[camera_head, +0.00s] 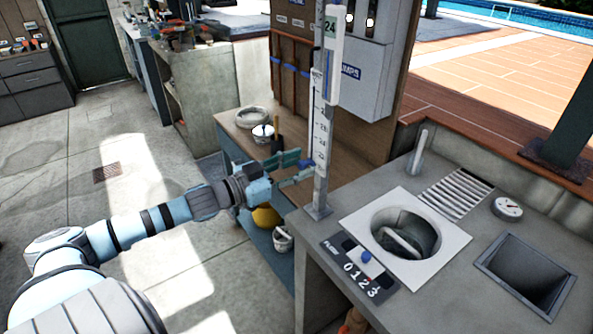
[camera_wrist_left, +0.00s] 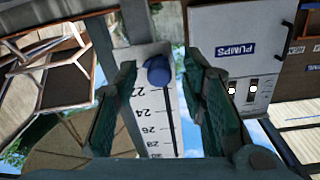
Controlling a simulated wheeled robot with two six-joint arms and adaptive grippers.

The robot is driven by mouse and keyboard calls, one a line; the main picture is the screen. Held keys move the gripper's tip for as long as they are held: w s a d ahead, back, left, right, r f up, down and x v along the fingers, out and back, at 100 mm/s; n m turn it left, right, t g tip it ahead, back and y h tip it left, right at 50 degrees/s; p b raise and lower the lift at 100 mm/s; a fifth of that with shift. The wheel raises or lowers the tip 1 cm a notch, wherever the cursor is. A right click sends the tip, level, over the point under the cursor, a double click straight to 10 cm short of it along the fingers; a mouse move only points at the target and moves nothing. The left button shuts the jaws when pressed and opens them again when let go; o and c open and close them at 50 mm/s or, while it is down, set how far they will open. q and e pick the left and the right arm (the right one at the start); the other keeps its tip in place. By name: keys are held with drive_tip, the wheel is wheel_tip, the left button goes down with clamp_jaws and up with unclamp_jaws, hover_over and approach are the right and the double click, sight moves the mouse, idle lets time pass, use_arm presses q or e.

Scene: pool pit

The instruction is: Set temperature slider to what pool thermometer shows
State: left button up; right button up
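The temperature slider is a tall upright white scale (camera_head: 320,125) with a blue knob (camera_head: 306,163) low on it. The pool thermometer (camera_head: 331,70) is a white housing beside the scale's top, and its display reads 24. My left gripper (camera_head: 297,170) is at the knob. In the left wrist view the gripper (camera_wrist_left: 160,95) is open, with one green finger on each side of the scale (camera_wrist_left: 155,125). The blue knob (camera_wrist_left: 158,70) lies between the fingers with gaps on both sides. It sits close to the 22 mark, on the side away from 24. My right gripper is not in view.
A grey counter (camera_head: 410,290) at the right holds a round skimmer opening (camera_head: 405,235), a numbered panel (camera_head: 360,270), a gauge (camera_head: 507,208) and an upright handle (camera_head: 418,155). A wooden-topped bench (camera_head: 235,130) stands behind the gripper. The concrete floor at left is open.

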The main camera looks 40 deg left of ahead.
sight(313, 135)
use_arm(q)
clamp_jaws()
wheel_tip(313, 135, up, 8)
drive_tip(key=p, duration=0.7)
drive_tip(key=shift+f, duration=0.5)
unclamp_jaws()
